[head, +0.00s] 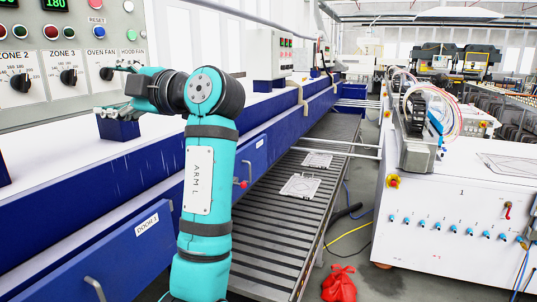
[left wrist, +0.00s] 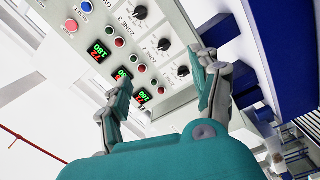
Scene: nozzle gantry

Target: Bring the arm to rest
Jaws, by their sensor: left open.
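My left arm rises from the bottom of the head view, bends at a teal and black joint, and points left. Its left gripper (head: 107,92) is in front of the control panel (head: 80,58), above the white top of the blue oven housing. The panel (left wrist: 178,110) with knobs, coloured buttons and lit displays lies beyond the fingers; I see no clear contact. My right gripper is not in view.
A blue oven door (head: 118,258) with a handle is at the lower left. A slatted conveyor (head: 262,262) runs back with two grid plates (head: 300,186) on it. A white bench (head: 450,225) stands right. A red cloth (head: 339,284) and cables lie on the floor between.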

